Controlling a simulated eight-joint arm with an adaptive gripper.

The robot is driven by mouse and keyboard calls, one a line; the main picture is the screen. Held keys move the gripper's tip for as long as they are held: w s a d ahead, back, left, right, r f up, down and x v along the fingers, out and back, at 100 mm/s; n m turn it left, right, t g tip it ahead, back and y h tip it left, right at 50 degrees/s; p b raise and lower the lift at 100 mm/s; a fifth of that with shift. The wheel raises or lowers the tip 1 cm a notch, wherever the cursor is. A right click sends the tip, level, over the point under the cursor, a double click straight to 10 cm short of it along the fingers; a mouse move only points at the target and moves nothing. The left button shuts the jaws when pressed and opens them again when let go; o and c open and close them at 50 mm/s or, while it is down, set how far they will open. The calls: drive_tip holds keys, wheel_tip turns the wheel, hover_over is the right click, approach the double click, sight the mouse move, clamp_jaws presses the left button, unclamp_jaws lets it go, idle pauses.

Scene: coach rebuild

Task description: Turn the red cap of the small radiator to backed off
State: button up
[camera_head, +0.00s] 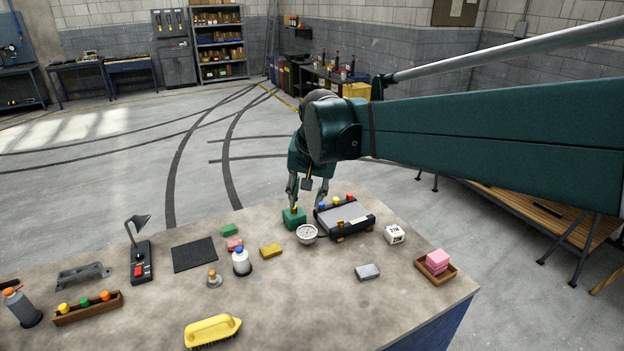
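The small radiator (343,219) appears to be the grey slab with black ends near the table's back edge. Blue (323,206), yellow (337,202) and red (350,198) caps stand in a row along its far side. The red cap is the rightmost; its turned position is too small to read. My gripper (307,203) points down just left of the radiator, over a green block (294,219). Its two fingers are spread with a gap between them. It is apart from the red cap, and I cannot tell whether a finger touches the block.
A white round gauge (307,234) stands in front of the radiator's left end. A white cube (395,234), grey block (368,272) and wooden tray (449,272) with pink blocks are to the right. A white bottle (241,262) and yellow brush (212,330) are left. The front-middle table is clear.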

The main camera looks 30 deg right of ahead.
drive_tip(key=w+d+m+g+p, duration=0.1)
drive_tip(key=w+d+m+p, duration=0.15)
drive_tip(key=w+d, duration=0.6)
drive_tip(key=m+g+p, duration=0.4)
drive_tip(key=m, duration=0.6)
hover_over(350, 194)
drive_tip(key=shift+y, duration=0.4)
wheel_tip(350, 194, down, 19)
drive_tip(key=shift+a+r, duration=0.1)
drive_tip(key=shift+r, duration=0.05)
drive_tip(key=shift+f, duration=3.9)
